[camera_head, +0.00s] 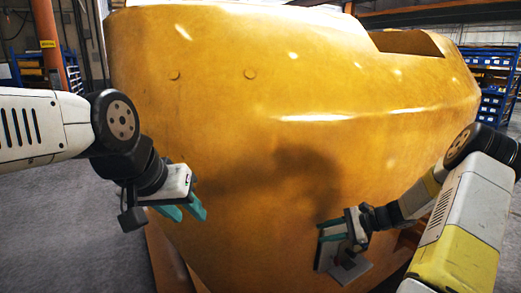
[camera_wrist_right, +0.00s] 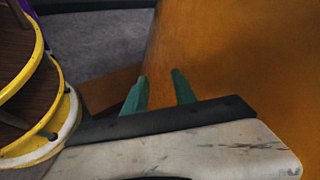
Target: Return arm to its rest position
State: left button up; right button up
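A huge yellow-orange counterweight casting (camera_head: 330,90) fills the middle of the head view. My left gripper (camera_head: 190,213) hangs in front of its lower left face, its teal fingers apart with nothing seen between them. My right gripper (camera_head: 338,248) is low in front of the casting, at the right. In the right wrist view, the right gripper's two teal fingers (camera_wrist_right: 160,90) are apart, with no object between them. The casting's orange surface (camera_wrist_right: 240,60) shows behind and beside them. I cannot tell whether either gripper touches the casting.
A brown support (camera_head: 165,258) shows under the casting's left side. Blue shelving (camera_head: 495,80) with bins stands at the back right. An orange post (camera_head: 48,40) stands at the back left. Grey floor (camera_head: 75,225) is clear at the left.

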jog(key=s+a+r+n+g+h, duration=0.1)
jog(key=s+a+r+n+h, duration=0.35)
jog(key=r, duration=0.55)
jog(key=s+a+r+n+g+h, duration=0.1)
jog(key=s+a+r+n+h, duration=0.15)
jog(key=s+r+n, duration=0.45)
jog(key=s+r+n+t+h, duration=0.1)
jog(key=s+r+n+t, duration=0.1)
jog(key=s+r, duration=0.3)
jog(key=s+a+r+n+t+h, duration=0.1)
jog(key=s+r, duration=0.4)
jog(key=s, duration=0.5)
jog(key=shift+s+r+n+t+h, duration=0.3)
jog(key=shift+n+t, duration=0.15)
jog(key=shift+t, duration=0.25)
